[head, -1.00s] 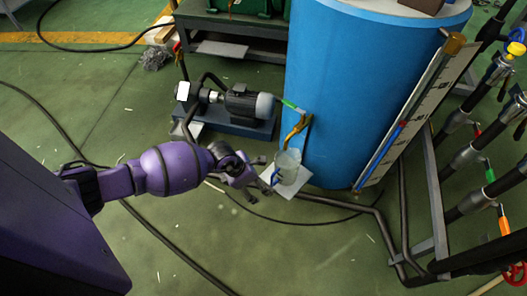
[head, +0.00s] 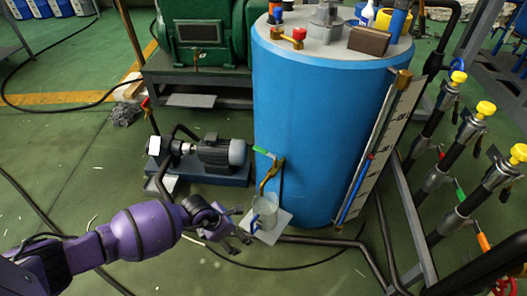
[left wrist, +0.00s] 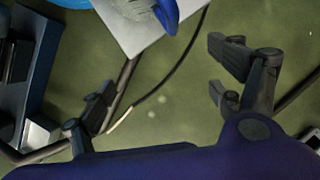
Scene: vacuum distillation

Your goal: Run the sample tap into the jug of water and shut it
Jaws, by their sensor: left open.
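The sample tap (head: 271,174) is brass with a green lever (head: 263,152) and comes off the low side of the blue tank (head: 320,120). The clear jug (head: 265,208) stands upright under the tap's spout on a white plate (head: 278,228). Its blue handle is on the gripper's side. No stream from the tap can be made out, and the water level is unclear. My left gripper (head: 238,229) is open and empty, just left of the jug and apart from it. In the left wrist view the jug's blue handle (left wrist: 168,14) shows beyond the fingers. My right gripper is out of view.
A motor pump (head: 215,152) stands left of the tap. A sight gauge (head: 376,150) runs down the tank's right side. Pipes with yellow-knobbed valves (head: 486,109) stand at right. A pipe (head: 330,241) and cables run along the floor. The green floor at front is mostly clear.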

